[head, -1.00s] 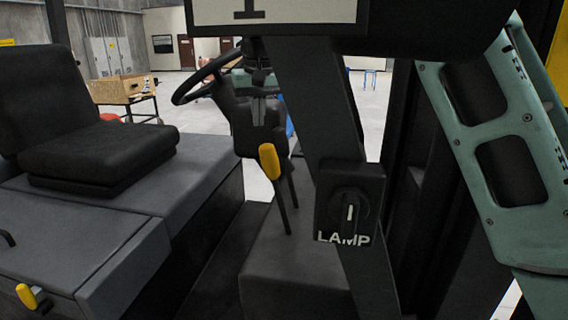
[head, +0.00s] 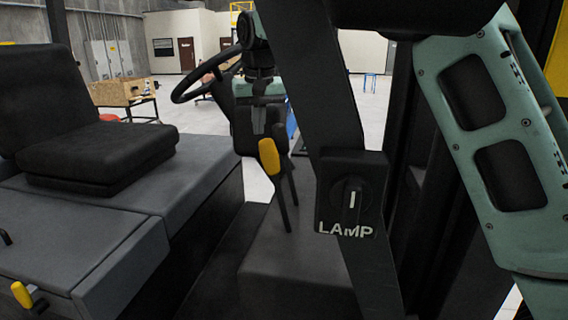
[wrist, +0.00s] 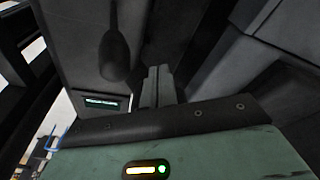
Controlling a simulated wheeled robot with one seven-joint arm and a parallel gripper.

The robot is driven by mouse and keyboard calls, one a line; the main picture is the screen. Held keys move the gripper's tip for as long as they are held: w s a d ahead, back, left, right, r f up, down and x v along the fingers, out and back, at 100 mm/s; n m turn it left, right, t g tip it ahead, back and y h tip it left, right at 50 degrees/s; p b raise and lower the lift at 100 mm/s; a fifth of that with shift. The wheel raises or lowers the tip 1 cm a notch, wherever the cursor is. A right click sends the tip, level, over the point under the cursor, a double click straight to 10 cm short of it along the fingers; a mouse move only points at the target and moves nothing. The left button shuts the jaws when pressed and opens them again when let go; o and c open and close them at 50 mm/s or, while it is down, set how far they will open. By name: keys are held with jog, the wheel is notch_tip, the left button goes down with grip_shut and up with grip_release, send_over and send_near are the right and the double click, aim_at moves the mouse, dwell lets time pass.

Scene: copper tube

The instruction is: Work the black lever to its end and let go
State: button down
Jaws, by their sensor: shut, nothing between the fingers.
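My gripper (head: 258,122) points down in front of the steering column in the head view. Its narrow grey fingers are together with nothing between them; they also show in the wrist view (wrist: 158,86). A black lever with a rounded grip (wrist: 115,52) hangs into the wrist view left of the fingers, apart from them in the picture. In the head view a thin black lever (head: 292,185) stands below and right of the gripper, beside a lever with a yellow grip (head: 269,157). I cannot tell whether the gripper touches either lever.
A black steering wheel (head: 205,75) is left of the gripper. A black seat (head: 95,155) is at far left. A dark post carries a LAMP switch (head: 350,195) at right. Another yellow-gripped lever (head: 22,294) is at lower left. A small lit display (wrist: 101,102) shows in the wrist view.

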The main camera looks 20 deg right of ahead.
aim_at(284, 141)
notch_tip(284, 141, down, 3)
jog(key=shift+r+b, duration=0.2)
jog(key=shift+b, duration=0.45)
jog(key=shift+s+d+b, duration=0.45)
jog(key=shift+s+d, duration=0.15)
jog(key=shift+d, duration=0.3)
jog(key=shift+s+d+b, duration=0.45)
jog(key=shift+s+d, duration=0.1)
jog(key=shift+d, duration=0.3)
jog(key=shift+s+d+b, duration=0.45)
jog(key=shift+s+d, duration=0.15)
jog(key=shift+d, duration=0.3)
jog(key=w+a+p, duration=0.5)
jog(key=a+p, duration=0.1)
jog(key=a, duration=0.1)
jog(key=shift+a+p, duration=0.3)
jog(key=shift+p, duration=0.1)
dwell(0.3)
